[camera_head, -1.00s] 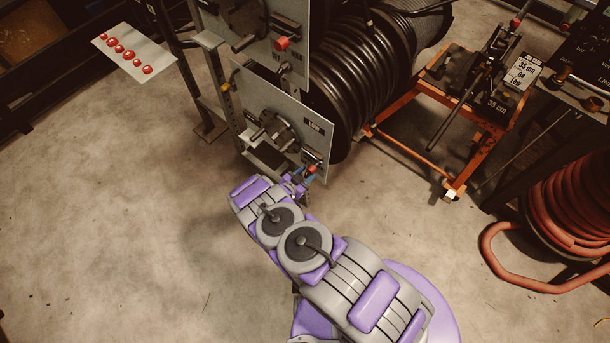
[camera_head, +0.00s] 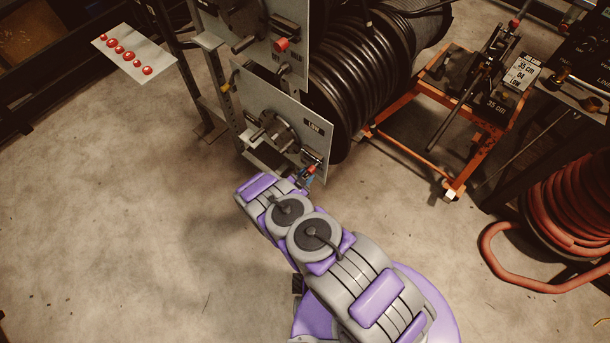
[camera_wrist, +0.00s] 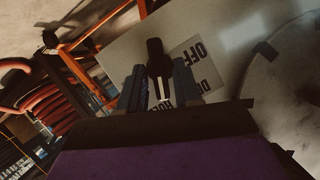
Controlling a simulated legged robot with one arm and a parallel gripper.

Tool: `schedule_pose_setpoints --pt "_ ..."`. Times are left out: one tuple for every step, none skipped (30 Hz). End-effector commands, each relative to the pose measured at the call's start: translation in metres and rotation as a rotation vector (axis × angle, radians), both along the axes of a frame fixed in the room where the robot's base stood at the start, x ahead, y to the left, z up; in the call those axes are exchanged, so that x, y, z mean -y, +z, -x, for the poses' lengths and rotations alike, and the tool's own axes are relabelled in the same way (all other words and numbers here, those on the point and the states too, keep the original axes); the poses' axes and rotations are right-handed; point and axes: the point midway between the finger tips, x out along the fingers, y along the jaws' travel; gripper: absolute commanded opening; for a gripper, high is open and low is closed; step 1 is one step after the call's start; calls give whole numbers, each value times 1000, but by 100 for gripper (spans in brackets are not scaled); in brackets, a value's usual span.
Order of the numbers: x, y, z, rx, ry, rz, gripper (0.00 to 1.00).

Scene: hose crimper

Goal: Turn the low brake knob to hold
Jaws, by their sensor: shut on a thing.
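The low panel (camera_head: 258,98) is a pale plate marked LOW, standing in front of the lower black hose reel. The low brake knob (camera_head: 311,168) shows a red part at the panel's lower right corner. My gripper (camera_head: 304,178) is at this knob, and my arm hides part of it. In the wrist view the knob (camera_wrist: 155,55) looks dark and long. My gripper's two fingers (camera_wrist: 161,88) stand on either side of its lower part, shut on it. Labels on the panel read OFF, and partly hidden ones seem to read HOLD and DR. The knob's exact setting is unclear.
An upper panel with its own red knob (camera_head: 283,44) is above the low one. An orange-framed cart (camera_head: 480,150) stands to the right, with a red hose coil (camera_head: 570,205) beyond. A white plate with several red buttons (camera_head: 133,53) is at the upper left. The left floor is clear.

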Motion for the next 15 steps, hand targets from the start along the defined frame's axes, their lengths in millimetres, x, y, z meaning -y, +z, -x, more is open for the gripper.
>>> schedule_pose_setpoints --pt "1 0 0 20 0 -28 3" --pt "1 -1 0 32 1 -45 3" --pt "1 -1 0 49 1 -64 3" --pt "1 -1 1 59 0 -76 3" --pt "2 -1 1 69 0 -87 3" --pt "2 -1 1 78 1 -99 3" --pt "1 -1 1 84 1 -107 3" --pt "1 -1 1 88 2 -113 3" --pt "1 -1 1 91 2 -118 3" --pt "1 -1 1 92 3 -120 3" --pt "1 -1 1 93 2 -122 3" --pt "1 -1 1 94 2 -122 3" --pt "0 -1 1 94 2 -122 3" --pt "0 -1 1 94 2 -122 3" --pt "0 -1 1 94 2 -122 3"
